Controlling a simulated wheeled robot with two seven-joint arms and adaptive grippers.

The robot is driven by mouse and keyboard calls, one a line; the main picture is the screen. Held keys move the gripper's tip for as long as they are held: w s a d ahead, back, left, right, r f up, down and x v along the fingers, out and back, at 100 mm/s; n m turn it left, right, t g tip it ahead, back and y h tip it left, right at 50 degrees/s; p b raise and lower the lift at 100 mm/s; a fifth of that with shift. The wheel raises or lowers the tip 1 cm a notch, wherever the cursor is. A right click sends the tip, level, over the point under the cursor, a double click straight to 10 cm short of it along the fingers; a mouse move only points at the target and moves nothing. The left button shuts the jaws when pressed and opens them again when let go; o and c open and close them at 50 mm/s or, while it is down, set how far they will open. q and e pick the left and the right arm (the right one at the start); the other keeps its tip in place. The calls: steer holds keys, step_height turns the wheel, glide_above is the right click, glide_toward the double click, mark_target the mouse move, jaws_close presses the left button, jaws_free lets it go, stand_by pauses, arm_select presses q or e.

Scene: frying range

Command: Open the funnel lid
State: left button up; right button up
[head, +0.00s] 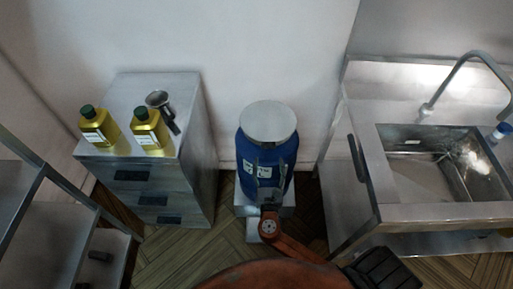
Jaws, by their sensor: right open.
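A blue drum (268,155) stands upright against the wall in the middle of the view. A round, pale grey lid (268,122) lies flat on its top and looks shut. No funnel can be made out beneath the lid. My right gripper (266,174) is open in front of the drum, below the lid, with its fingers pointing up towards the drum. It overlaps the drum's front in the picture; I cannot tell whether it touches. My left gripper is not in view.
A steel sink (440,178) with a tap (470,62) stands at right. A shelf rack (62,215) is at lower left.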

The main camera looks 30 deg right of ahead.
mark_target(268, 148)
steer(key=b+x, duration=0.1)
steer(key=x, duration=0.6)
steer(key=shift+w+d+f, duration=0.1)
steer(key=shift+w+d, duration=0.1)
steer(key=shift+c, duration=0.4)
jaws_close()
